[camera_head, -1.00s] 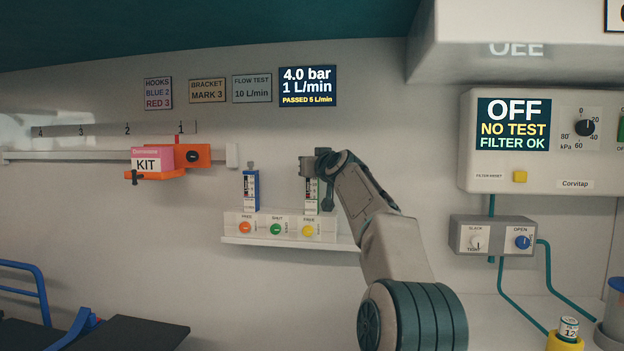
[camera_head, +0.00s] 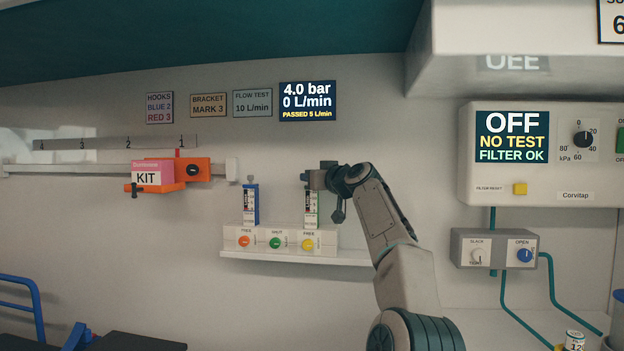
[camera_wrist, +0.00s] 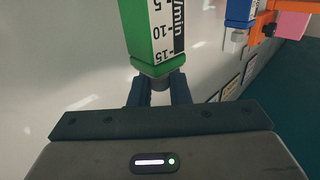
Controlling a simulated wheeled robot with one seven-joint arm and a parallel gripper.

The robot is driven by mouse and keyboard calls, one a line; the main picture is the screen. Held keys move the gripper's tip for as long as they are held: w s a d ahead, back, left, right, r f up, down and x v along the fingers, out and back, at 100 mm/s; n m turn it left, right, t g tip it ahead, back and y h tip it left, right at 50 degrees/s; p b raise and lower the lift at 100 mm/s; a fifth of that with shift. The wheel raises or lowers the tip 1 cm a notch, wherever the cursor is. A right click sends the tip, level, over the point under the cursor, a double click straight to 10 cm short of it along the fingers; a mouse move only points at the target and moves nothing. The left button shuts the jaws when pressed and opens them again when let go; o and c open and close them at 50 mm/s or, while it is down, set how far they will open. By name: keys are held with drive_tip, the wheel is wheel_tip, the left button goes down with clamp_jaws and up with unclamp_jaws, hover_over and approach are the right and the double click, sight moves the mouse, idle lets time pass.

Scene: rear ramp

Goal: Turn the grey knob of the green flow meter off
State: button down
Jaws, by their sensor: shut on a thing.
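The green flow meter (camera_head: 311,209) stands upright on the wall rail unit, to the right of the blue one. In the wrist view the green flow meter (camera_wrist: 152,35) fills the top middle, with its scale facing right. Its grey knob (camera_wrist: 155,76) shows partly between the fingers. My gripper (camera_wrist: 158,92) is shut on the grey knob. In the head view my gripper (camera_head: 309,180) covers the top of the meter and the knob. The wall display (camera_head: 307,101) reads 4.0 bar, 0 L/min and PASSED 5 L/min.
The blue flow meter (camera_head: 250,204) stands close on the left. Below are the outlet block (camera_head: 326,240) with coloured buttons and a shelf edge. A pink kit box (camera_head: 150,172) sits on an orange bracket at the left. A suction panel (camera_head: 540,160) hangs at the right.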

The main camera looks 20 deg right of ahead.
drive_tip(key=c, duration=1.4)
unclamp_jaws()
drive_tip(key=shift+s+d+b, duration=0.1)
drive_tip(key=shift+s+b, duration=0.2)
drive_tip(key=s+d+b, duration=0.2)
drive_tip(key=s+b, duration=0.4)
drive_tip(key=s, duration=0.7)
drive_tip(key=shift+b, duration=0.3)
drive_tip(key=shift+a, duration=0.15)
